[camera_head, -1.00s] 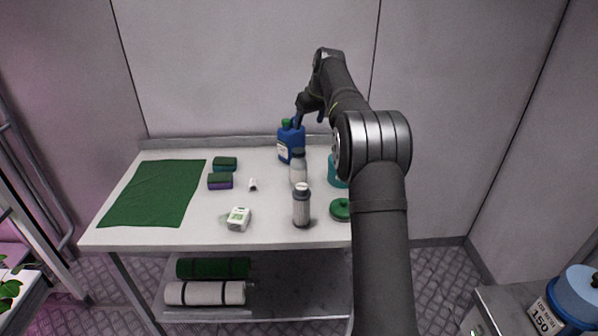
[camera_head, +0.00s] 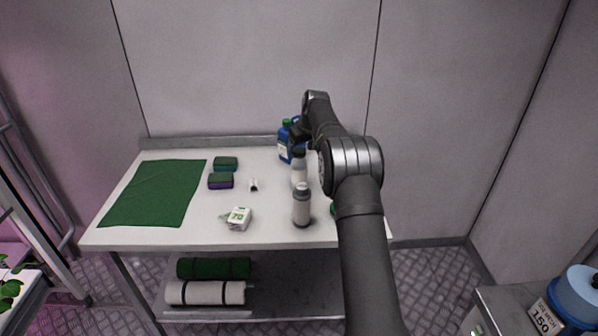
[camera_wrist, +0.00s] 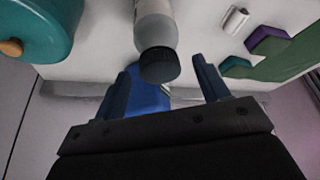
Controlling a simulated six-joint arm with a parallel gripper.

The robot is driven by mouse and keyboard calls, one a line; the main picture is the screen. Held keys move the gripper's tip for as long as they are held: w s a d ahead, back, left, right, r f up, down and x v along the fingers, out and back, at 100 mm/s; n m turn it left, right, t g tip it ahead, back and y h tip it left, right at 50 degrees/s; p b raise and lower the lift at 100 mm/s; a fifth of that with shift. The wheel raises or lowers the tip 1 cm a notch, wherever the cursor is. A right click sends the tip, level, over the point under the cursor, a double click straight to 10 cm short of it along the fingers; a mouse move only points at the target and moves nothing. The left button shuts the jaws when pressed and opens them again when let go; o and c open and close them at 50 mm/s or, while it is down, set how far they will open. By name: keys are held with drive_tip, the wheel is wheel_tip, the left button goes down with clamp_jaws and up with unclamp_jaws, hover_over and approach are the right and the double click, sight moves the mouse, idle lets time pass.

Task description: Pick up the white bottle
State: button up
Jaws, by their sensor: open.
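A whitish bottle with a dark cap (camera_head: 299,172) stands upright on the table, in front of the blue jug. In the wrist view the same dark-capped bottle (camera_wrist: 155,30) lies ahead, its cap near the space between my fingertips. A second pale bottle (camera_head: 302,207) with a lighter cap stands nearer the front edge. My gripper (camera_wrist: 163,66) is open and empty, with one finger on each side of the cap's line. In the head view my gripper is mostly hidden by my arm and is near the jug, so contact cannot be told.
The blue jug (camera_head: 285,142) stands close behind the bottle. A teal container (camera_wrist: 38,28) is to the left in the wrist view. Sponges (camera_head: 221,181), a small white item (camera_head: 253,185), a white packet (camera_head: 238,218) and a green cloth (camera_head: 155,193) lie on the white table (camera_head: 270,232).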

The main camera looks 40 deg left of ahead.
sight(299, 151)
drive_tip(key=x, duration=0.3)
drive_tip(key=c, duration=1.4)
clamp_jaws()
drive_tip(key=shift+r, duration=0.1)
